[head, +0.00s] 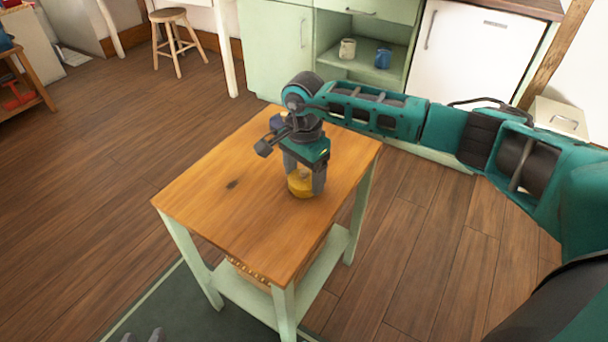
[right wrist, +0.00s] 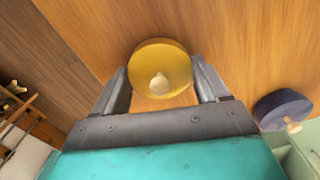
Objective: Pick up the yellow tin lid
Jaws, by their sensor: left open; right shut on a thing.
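The yellow tin lid (head: 299,188) is round with a pale knob and is at the right part of the wooden table top (head: 235,205). My right gripper (head: 303,180) points down over it and is shut on it, one finger on each side. In the right wrist view the lid (right wrist: 160,62) sits between the two fingertips (right wrist: 163,88). I cannot tell whether it touches the table or is slightly above it. The grey tips of my left gripper (head: 146,335) show at the bottom left edge of the head view, open and away from the table.
A dark blue lid with a pale knob (right wrist: 283,110) lies near the table's far edge, mostly hidden in the head view. Mugs stand on the green cabinet's shelf (head: 362,68). A stool (head: 176,40) stands at the back. The table's left part is clear.

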